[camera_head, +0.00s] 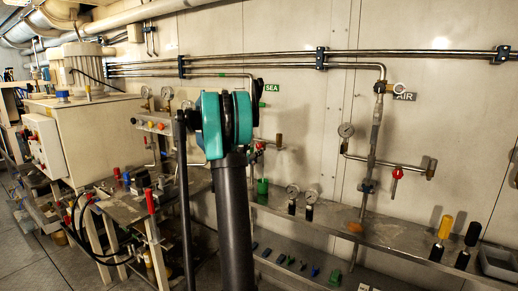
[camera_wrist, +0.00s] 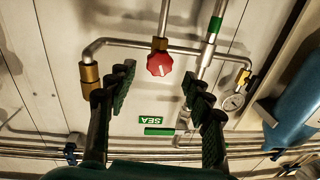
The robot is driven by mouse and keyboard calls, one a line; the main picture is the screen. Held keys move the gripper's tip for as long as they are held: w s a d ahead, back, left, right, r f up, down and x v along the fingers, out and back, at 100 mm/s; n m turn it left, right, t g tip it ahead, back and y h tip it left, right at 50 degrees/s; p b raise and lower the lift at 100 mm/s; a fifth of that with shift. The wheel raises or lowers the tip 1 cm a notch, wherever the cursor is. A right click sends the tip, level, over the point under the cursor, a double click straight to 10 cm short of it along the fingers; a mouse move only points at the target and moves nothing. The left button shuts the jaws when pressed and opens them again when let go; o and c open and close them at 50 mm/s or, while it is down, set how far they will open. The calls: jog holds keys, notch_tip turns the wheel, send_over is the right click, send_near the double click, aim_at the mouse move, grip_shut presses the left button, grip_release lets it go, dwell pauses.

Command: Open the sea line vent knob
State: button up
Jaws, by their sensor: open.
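The red knob (camera_wrist: 160,64) under the sea line pipe sits on a short brass stem in the wrist view, between and just beyond my gripper's fingertips. My gripper (camera_wrist: 158,80) is open, with one dark ridged finger on each side, and the knob appears apart from both. The wrist view is upside down, with the green SEA label (camera_wrist: 158,121) inverted between the fingers. In the head view, the SEA label (camera_head: 272,88) shows just right of my arm. A small red part (camera_head: 260,146) shows below it, partly hidden by my arm, which also hides my gripper.
In the wrist view, a steel pipe with brass fittings (camera_wrist: 90,75) and a gauge (camera_wrist: 233,102) flank the knob. A blue cylinder (camera_wrist: 298,100) is at right. In the head view, the AIR line's red knob (camera_head: 397,173) and a shelf (camera_head: 340,226) are at right.

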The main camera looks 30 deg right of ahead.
aim_at(259, 147)
jog(key=x, duration=0.6)
